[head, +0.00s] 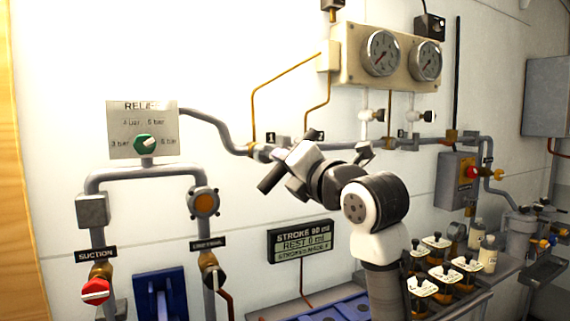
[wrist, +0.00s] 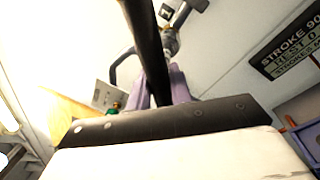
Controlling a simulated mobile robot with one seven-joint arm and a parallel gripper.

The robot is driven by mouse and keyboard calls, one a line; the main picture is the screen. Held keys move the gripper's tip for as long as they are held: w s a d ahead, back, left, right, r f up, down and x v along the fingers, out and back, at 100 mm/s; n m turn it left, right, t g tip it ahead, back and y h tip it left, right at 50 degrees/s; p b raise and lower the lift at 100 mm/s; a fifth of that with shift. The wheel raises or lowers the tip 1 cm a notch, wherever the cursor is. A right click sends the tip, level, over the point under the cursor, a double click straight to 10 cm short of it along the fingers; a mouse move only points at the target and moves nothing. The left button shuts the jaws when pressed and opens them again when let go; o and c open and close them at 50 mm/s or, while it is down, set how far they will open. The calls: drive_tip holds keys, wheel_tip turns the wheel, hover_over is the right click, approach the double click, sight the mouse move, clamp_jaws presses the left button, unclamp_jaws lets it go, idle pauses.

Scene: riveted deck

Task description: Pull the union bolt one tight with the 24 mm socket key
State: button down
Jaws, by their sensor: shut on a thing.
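My gripper (head: 284,166) is raised in front of the wall pipe, near the label 1. In the wrist view its pale purple fingers (wrist: 160,90) are shut on a long black bar, which looks like the socket key (wrist: 147,40). A dark handle-like end of it (head: 269,179) shows in the head view. Union bolt one appears to be at the brass fitting (head: 251,149) beside the label 1; a brass fitting also shows in the wrist view (wrist: 170,42), just right of the bar. Whether the key's socket is seated on the bolt is hidden.
A gauge panel (head: 349,55) hangs above. A relief plate (head: 143,130) with a green knob is at left, and a stroke display (head: 301,240) below. Several white-topped pieces (head: 436,242) stand on a bench at lower right. Thin brass pipes (head: 253,100) run close by.

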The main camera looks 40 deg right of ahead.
drive_tip(key=shift+s+a, duration=0.15)
drive_tip(key=shift+s, duration=0.4)
drive_tip(key=shift+s+a, duration=0.15)
drive_tip(key=shift+s, duration=0.4)
